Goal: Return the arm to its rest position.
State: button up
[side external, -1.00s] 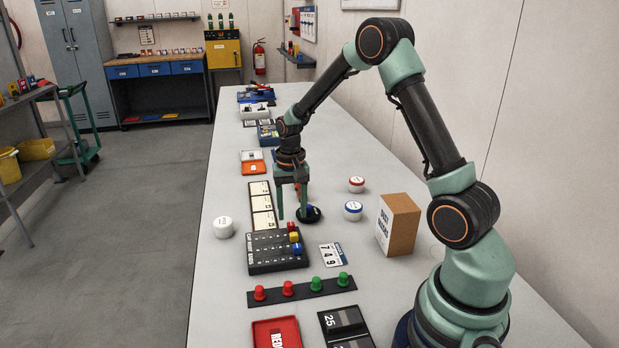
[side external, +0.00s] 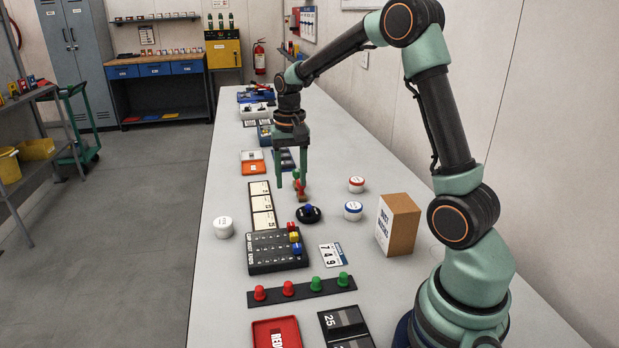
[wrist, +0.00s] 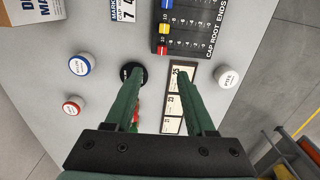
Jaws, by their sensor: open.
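My gripper (side external: 292,180) hangs above the bench in the side view, fingers pointing down and apart, with nothing seen held between them. In the wrist view its two green fingers (wrist: 158,74) are spread.
A black cap board (side external: 270,257), white label cards (side external: 262,203), a white tub (side external: 223,227), blue-lidded (side external: 353,210) and red-lidded (side external: 357,184) tubs and a cardboard box (side external: 399,226) surround the spot. The bench strip at right behind the tubs is clear.

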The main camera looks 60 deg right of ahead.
jog(key=s+a+r+n+t, duration=0.5)
jog(key=s+a+r+n, duration=0.4)
jog(key=s+a, duration=0.4)
jog(key=shift+a+r+t, duration=0.2)
jog(key=shift+a+t, duration=0.1)
jog(key=shift+a, duration=0.25)
